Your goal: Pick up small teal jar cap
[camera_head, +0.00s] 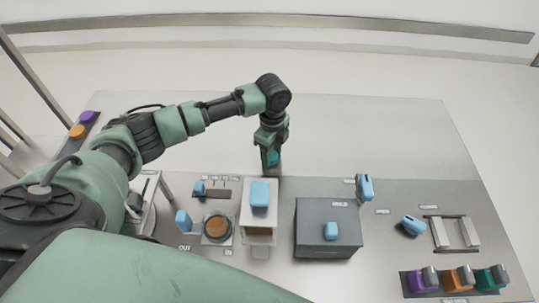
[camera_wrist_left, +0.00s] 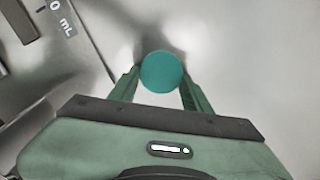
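The small teal jar cap (camera_wrist_left: 161,71) is a round disc between the two fingertips of my left gripper (camera_wrist_left: 160,80) in the left wrist view. Both fingers appear to touch its sides, so the gripper looks shut on it. In the head view, my left gripper (camera_head: 271,158) points down over the table behind the row of devices, with teal showing between its fingers. The gap between cap and table is hard to judge. My right gripper is not in view.
A white device (camera_head: 258,222) with a blue top and a dark grey box (camera_head: 328,215) stand nearer me. A round dish (camera_head: 216,228) is left of them. Purple, orange and teal items (camera_head: 457,280) line the front right.

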